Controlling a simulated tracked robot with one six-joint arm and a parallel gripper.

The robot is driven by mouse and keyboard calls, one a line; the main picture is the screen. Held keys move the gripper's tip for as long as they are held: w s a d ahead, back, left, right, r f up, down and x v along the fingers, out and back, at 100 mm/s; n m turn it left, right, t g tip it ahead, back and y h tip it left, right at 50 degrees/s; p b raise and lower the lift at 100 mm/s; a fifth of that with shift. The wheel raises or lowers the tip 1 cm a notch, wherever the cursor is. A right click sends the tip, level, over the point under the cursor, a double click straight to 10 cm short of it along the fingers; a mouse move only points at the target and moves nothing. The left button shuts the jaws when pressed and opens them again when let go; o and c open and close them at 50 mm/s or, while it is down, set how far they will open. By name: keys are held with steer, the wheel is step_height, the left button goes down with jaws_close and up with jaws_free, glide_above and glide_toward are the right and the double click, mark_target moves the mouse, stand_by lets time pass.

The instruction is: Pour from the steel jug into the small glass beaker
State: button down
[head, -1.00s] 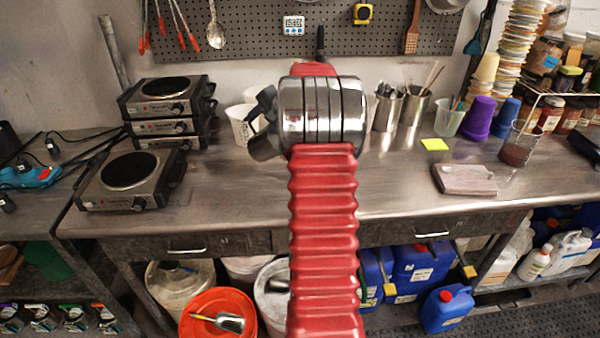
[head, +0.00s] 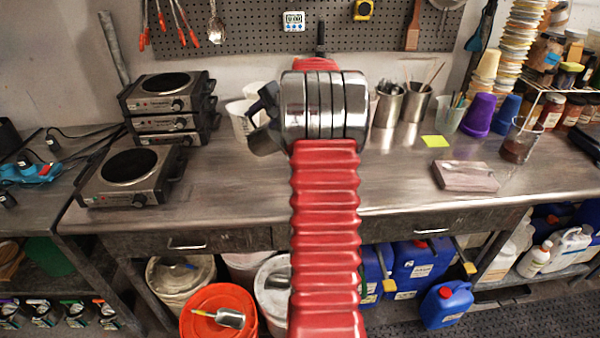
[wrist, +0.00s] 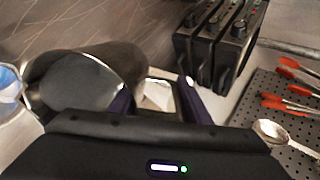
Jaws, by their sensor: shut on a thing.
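The steel jug (wrist: 125,65) fills the left half of the wrist view, tilted, with its bright-rimmed mouth toward the lower left. My gripper (wrist: 155,103) is shut on it, apparently at the handle side. In the head view a small part of the jug (head: 264,142) shows left of my arm, below the dark gripper (head: 267,102); my arm hides the rest. A round, pale-blue-edged thing is cut off at the wrist view's left edge, close to the jug's mouth; I cannot tell if it is the small beaker. No stream of liquid shows.
A glass beaker with dark brown content (head: 517,150) stands at the right of the bench. Stacked hot plates (head: 165,105) stand at the left, white plastic jugs (head: 242,120) left of my arm, and steel tool cups (head: 387,106) to its right. The front bench is mostly clear.

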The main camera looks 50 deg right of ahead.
mark_target(255, 126)
steer(key=shift+r+p, duration=0.2)
steer(key=shift+p, duration=0.2)
steer(key=shift+s+r+t, duration=0.3)
steer(key=shift+r+t, duration=0.25)
steer(key=shift+t, duration=0.05)
stand_by(2.5)
steer(key=shift+w+f+g, duration=0.4)
steer(key=shift+f, duration=0.15)
steer(key=shift+w+f+g, duration=0.3)
steer(key=shift+f+g, duration=0.35)
steer(key=shift+f, duration=0.2)
steer(key=shift+w+f+g, duration=0.25)
steer(key=shift+f+g, duration=0.4)
steer(key=shift+f, duration=0.15)
steer(key=shift+w+f, duration=0.1)
